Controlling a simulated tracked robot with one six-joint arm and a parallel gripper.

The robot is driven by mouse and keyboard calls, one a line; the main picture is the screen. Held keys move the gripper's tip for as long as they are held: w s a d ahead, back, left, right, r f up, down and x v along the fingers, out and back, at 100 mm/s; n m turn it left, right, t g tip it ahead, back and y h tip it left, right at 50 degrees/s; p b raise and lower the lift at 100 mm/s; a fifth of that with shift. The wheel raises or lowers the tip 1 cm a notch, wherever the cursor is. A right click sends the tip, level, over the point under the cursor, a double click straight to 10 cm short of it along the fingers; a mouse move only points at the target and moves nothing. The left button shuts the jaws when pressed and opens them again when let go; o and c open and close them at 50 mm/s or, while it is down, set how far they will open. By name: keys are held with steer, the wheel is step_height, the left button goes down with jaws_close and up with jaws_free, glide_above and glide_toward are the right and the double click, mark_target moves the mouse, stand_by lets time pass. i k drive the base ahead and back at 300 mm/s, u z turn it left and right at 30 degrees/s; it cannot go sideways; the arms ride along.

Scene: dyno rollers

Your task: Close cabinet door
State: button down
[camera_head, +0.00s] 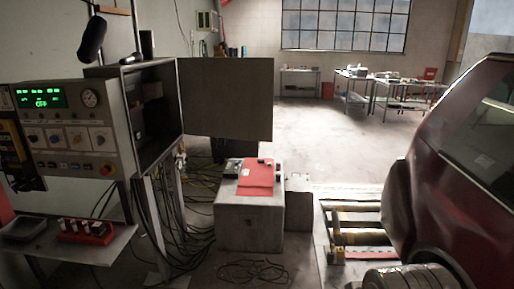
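The grey cabinet (122,75) stands at the left on legs, its dark inside showing. Its flat grey door (227,98) stands wide open, swung out to the right of the cabinet. The door's hinge side meets the cabinet's right edge.
A control panel (65,135) with a green display adjoins the cabinet. Cables (190,215) hang below it. A low grey box (250,215) with a red item on top stands below the door. A dark red car (460,170) stands at right by rollers (360,237).

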mark_target(223, 97)
steer(key=i, duration=3.6)
steer(key=u, duration=0.6)
